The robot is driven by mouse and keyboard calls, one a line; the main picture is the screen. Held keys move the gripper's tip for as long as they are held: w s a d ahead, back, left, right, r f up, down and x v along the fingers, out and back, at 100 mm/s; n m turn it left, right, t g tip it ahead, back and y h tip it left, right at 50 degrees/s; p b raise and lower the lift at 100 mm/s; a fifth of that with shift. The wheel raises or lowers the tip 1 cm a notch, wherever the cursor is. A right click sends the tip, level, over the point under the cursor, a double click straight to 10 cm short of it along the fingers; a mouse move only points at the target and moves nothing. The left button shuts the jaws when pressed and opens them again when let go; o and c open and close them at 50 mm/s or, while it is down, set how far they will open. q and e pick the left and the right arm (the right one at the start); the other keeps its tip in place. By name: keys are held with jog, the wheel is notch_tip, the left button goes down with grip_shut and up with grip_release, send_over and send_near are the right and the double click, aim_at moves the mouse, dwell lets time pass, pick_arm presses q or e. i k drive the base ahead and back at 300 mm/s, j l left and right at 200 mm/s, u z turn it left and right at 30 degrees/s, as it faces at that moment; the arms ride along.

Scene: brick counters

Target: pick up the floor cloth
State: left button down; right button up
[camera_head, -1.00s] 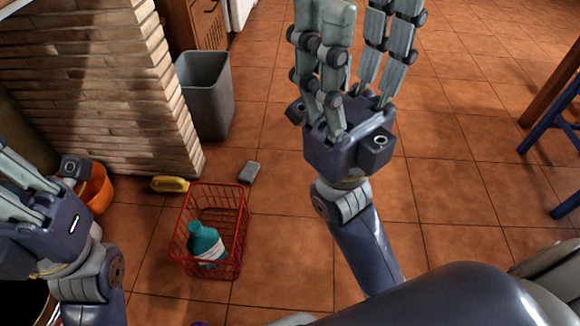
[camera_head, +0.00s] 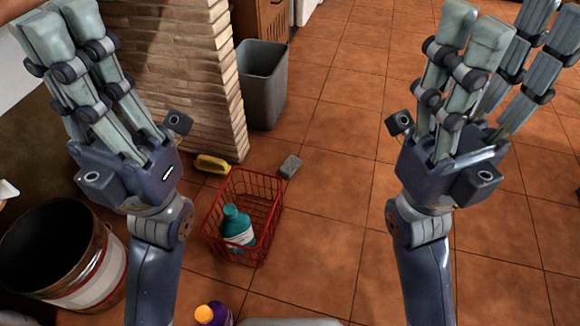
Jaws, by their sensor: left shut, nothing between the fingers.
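I cannot make out a floor cloth for certain. A small grey block-like item (camera_head: 290,166) lies on the tiles behind the red basket; I cannot tell whether it is a cloth or a sponge. My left gripper (camera_head: 65,35) is raised at the upper left, fingers pointing up, shut and empty, well apart from the grey item. My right gripper (camera_head: 505,38) is raised at the upper right, its finger groups spread apart, open and empty.
A red wire basket (camera_head: 272,222) holds a teal bottle (camera_head: 238,224). A yellow brush-like item (camera_head: 212,163), grey bin (camera_head: 262,88) and brick pillar (camera_head: 195,65) are behind. A dark bucket (camera_head: 105,270) stands left; a purple bottle (camera_head: 213,313) is in front.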

aim_at(288, 169)
jog(key=l+u, duration=0.2)
jog(key=l, duration=1)
jog(key=i+l+u, duration=0.45)
jog(key=i+l, duration=0.5)
jog(key=i, duration=0.45)
jog(key=u, duration=0.05)
